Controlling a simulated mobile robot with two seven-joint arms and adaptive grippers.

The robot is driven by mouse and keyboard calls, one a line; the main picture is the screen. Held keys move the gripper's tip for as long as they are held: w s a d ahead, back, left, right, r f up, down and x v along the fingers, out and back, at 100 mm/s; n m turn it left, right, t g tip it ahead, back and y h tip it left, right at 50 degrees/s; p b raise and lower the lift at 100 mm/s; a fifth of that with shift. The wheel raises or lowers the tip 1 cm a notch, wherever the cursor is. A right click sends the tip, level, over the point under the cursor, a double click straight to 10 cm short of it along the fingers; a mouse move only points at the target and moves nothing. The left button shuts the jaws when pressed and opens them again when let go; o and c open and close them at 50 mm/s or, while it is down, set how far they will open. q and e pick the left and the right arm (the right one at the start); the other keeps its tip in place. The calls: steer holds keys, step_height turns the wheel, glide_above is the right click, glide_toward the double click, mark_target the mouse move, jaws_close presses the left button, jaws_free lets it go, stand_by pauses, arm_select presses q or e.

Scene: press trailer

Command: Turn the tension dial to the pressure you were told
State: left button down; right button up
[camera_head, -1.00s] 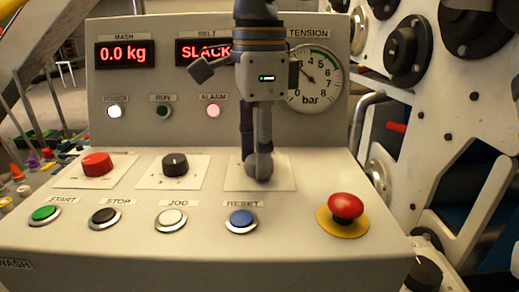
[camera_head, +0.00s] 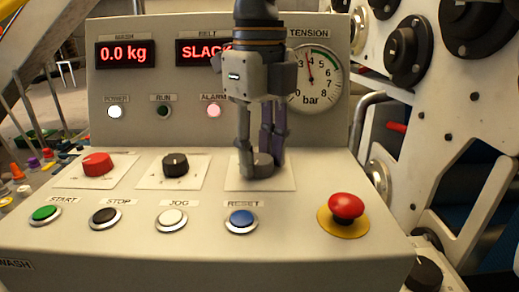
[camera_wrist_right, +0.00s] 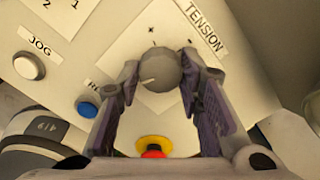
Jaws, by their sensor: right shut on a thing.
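The tension dial (camera_head: 262,170), a grey round knob, sits on a pale plate at the back of the sloping desk. It also shows in the right wrist view (camera_wrist_right: 158,70), with a pale pointer line towards its lower left. My right gripper (camera_head: 261,160) comes down from above and is shut on the dial, one finger on each side. Its fingers (camera_wrist_right: 159,74) also show in the right wrist view. The round tension gauge (camera_head: 325,88) has its red needle near the 4, left of the green arc. My left gripper is not in view.
The belt display (camera_head: 203,52) reads SLACK, partly hidden by my right arm. The alarm lamp (camera_head: 214,111) glows pink. A red emergency button (camera_head: 346,206), the blue reset button (camera_head: 241,221) and a black knob (camera_head: 175,165) stand near the dial.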

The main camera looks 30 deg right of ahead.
mark_target(260, 158)
steer(key=m, duration=0.6)
steer(key=shift+m, duration=0.3)
stand_by(0.5)
steer(key=o, duration=1.2)
steer(key=shift+r, duration=0.1)
step_height(260, 158, up, 12)
steer(key=shift+f, duration=0.1)
